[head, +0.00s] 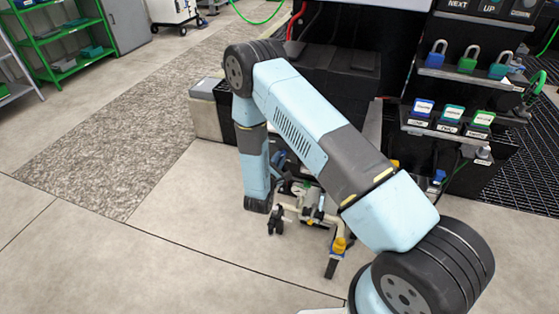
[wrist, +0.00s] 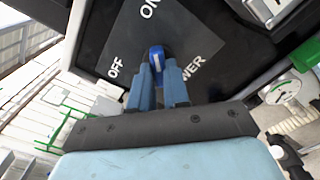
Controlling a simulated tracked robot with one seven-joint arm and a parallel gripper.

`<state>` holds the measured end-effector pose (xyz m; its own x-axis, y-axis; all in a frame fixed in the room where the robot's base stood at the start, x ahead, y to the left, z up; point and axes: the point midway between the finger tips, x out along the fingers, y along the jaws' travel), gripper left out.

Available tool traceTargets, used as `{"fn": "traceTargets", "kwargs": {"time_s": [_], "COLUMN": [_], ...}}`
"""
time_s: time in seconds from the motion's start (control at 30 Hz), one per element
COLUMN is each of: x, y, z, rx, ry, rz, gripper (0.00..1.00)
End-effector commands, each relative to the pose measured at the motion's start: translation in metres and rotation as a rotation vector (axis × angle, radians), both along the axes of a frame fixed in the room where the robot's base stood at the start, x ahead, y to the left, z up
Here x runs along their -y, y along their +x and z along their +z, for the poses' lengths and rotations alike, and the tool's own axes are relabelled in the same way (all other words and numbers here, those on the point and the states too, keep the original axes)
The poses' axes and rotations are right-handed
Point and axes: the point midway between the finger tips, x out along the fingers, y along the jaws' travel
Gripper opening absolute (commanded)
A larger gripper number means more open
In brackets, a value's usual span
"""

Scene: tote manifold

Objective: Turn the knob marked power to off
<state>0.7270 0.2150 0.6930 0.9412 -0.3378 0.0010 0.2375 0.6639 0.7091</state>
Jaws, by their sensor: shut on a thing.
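The power knob (wrist: 156,54) is blue and sits on a dark plate (wrist: 190,30) lettered ON, OFF and POWER in the wrist view. ON is at the top, OFF at the left and POWER at the lower right. My gripper (wrist: 160,68) is shut on the knob, with one blue finger on each side of it. A pale mark on the knob runs roughly up and down in the picture, and the fingers cover part of the knob. In the head view my arm hides the knob and the gripper.
A gauge (wrist: 284,92) and pipework are at the right of the wrist view. In the head view, padlocks (head: 467,60) and labelled blocks (head: 450,118) stand on dark shelves at the right. A green shelf rack (head: 62,65) is at the far left. The floor at the left is clear.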

Motion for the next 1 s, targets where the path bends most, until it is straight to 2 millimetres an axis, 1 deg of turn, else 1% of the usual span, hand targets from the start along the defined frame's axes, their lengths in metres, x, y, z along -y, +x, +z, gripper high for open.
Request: {"fn": "traceTargets", "kwargs": {"time_s": [0.03, 0.27, 0.47, 1.0], "x": [0.0047, 0.0012, 0.0008, 0.0021], "y": [-0.0009, -0.0018, -0.0022, -0.0029], "z": [-0.0014, -0.0020, -0.0023, -0.0035], "rx": [-0.004, -0.017, -0.051, -0.220], "ry": [-0.004, -0.036, -0.131, -0.591], "rz": [-0.006, -0.005, -0.004, -0.003], "gripper": [0.00, 0.00, 0.00, 0.00]}}
